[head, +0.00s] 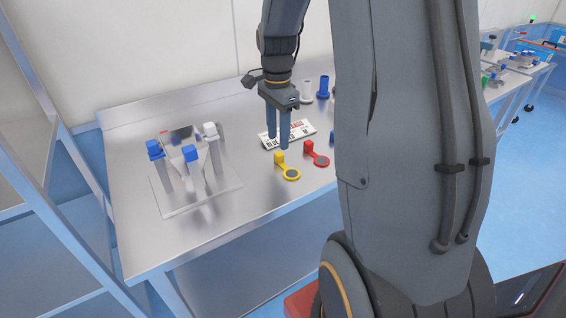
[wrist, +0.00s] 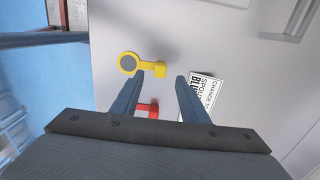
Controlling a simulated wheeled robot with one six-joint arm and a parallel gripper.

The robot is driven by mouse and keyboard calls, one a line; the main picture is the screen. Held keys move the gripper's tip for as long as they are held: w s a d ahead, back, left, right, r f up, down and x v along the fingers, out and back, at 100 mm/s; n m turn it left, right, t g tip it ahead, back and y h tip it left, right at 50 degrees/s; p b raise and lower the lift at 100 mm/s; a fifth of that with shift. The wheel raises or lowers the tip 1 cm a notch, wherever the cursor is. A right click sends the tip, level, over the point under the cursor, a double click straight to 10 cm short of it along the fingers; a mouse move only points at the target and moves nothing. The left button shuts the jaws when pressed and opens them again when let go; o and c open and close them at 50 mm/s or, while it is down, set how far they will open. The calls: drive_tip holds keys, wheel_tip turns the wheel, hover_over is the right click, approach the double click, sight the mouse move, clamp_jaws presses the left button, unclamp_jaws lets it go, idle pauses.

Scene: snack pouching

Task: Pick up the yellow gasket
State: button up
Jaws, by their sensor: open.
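The yellow gasket (head: 288,170) lies on the metal table near its front edge, with a ring at one end and a raised block at the other. It also shows in the wrist view (wrist: 147,66), ring to the left, block to the right. My gripper (head: 279,145) points down above the table, just behind the gasket. In the wrist view my gripper (wrist: 160,77) is open with nothing between its fingers. The gasket lies just beyond the fingertips, its block near the gap between them. I cannot tell the exact height of the fingers above the table.
A red gasket (head: 317,153) lies right of the yellow one, partly hidden by a finger in the wrist view. A printed card (head: 301,131) lies behind. A fixture with blue and white-topped posts (head: 205,197) stands at left. White and blue spouts (head: 323,88) stand at the back.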

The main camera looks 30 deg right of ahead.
sight(279, 153)
drive_tip(key=shift+d+f+p, duration=0.1)
drive_tip(key=shift+f+p, duration=0.8)
drive_tip(key=shift+f, duration=1.85)
clamp_jaws()
